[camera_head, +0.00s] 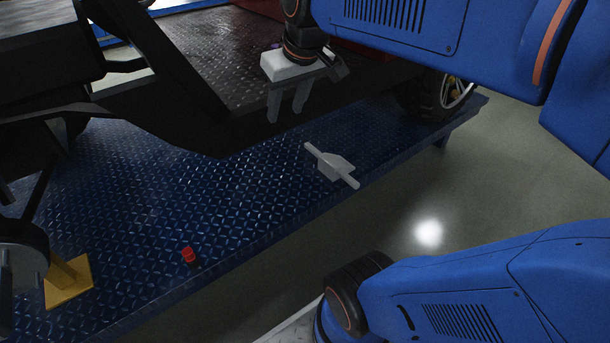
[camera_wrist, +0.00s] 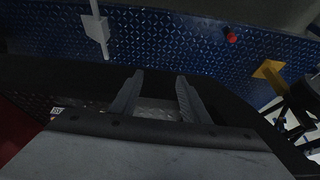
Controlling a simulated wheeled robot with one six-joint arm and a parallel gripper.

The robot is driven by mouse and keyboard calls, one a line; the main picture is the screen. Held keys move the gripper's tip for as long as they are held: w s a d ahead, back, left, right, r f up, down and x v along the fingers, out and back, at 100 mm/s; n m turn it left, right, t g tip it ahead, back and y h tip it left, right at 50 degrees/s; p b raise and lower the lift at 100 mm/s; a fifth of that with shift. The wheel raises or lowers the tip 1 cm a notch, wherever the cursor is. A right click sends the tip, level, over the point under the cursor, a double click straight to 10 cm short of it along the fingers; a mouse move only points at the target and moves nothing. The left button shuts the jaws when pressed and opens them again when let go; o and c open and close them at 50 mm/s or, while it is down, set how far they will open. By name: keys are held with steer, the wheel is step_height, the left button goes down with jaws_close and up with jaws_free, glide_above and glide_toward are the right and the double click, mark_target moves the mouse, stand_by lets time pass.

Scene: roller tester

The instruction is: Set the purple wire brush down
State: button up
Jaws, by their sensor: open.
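My gripper (camera_head: 287,110) is open, its two fingers pointing down over the near edge of the dark tread-plate deck (camera_head: 205,55). In the wrist view the two grey fingers (camera_wrist: 157,92) stand apart with nothing between them but a strip of the deck behind. A small purple patch (camera_head: 275,45) shows on the deck just behind my gripper in the head view. It may be part of the purple wire brush, but most of it is hidden. No brush is clearly seen in the wrist view.
A blue tread-plate platform (camera_head: 130,190) lies below, with a grey T-shaped piece (camera_head: 335,167), a red knob (camera_head: 189,255) and a yellow bracket (camera_head: 68,282) on it. Black frame beams (camera_head: 165,75) cross at the left. A wheel (camera_head: 440,95) stands at the right. Open floor (camera_head: 450,200) lies in front.

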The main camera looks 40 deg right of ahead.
steer(key=s+a+f, duration=0.3)
steer(key=s+f, duration=0.8)
steer(key=shift+s, duration=0.15)
